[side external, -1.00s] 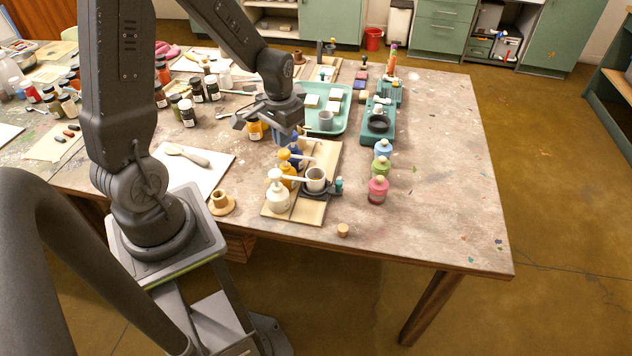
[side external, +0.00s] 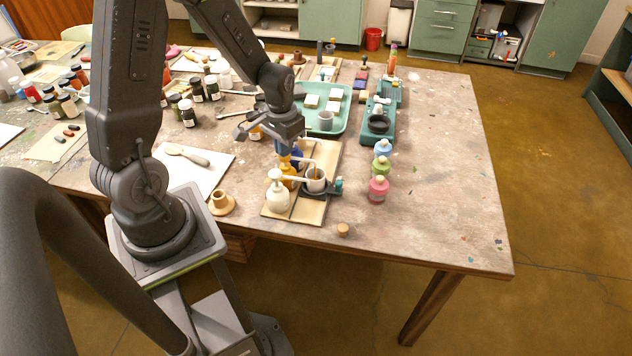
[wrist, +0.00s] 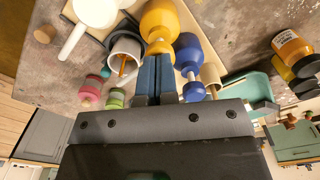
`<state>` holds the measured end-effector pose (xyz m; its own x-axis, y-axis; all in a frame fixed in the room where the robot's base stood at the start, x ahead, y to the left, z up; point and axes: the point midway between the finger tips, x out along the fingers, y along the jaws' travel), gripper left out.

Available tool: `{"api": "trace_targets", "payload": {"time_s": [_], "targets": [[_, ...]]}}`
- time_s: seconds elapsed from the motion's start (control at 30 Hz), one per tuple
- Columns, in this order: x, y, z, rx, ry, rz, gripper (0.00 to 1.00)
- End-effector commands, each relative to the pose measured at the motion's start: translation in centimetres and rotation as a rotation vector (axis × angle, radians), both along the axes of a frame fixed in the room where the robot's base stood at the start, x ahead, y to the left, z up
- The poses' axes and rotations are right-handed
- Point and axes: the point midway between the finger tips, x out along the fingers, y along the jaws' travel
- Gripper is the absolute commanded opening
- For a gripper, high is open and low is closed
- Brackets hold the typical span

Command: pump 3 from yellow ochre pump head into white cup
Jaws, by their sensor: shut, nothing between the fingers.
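The yellow ochre pump bottle (side external: 289,171) stands on the wooden board, between a white pump bottle (side external: 277,196) and a blue one (side external: 297,156). My gripper (side external: 284,153) is shut and empty, pointing down onto the yellow pump head. In the wrist view its fingertips (wrist: 160,58) overlap the yellow bottle (wrist: 160,22) and appear to touch its head. The white cup (side external: 316,185) stands upright in a dark holder right of the pumps. It also shows in the wrist view (wrist: 113,50), with an ochre streak inside its mouth. The yellow spout is partly hidden.
Pink (side external: 378,190), green and blue small bottles stand right of the board. A teal tray (side external: 343,116) lies behind. A cork (side external: 343,230) sits near the front edge. A spoon on white paper (side external: 218,170) lies to the left. The table's right part is clear.

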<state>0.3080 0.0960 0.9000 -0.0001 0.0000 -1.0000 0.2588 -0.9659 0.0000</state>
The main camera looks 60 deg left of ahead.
Motion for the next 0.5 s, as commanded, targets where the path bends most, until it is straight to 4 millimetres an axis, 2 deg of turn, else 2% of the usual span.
{"api": "trace_targets", "payload": {"time_s": [0.17,0.5], "targets": [[-0.03,-0.01,-0.70,-0.001,0.002,0.000,0.00],[0.02,0.01,-0.33,0.000,-0.001,0.000,0.00]]}}
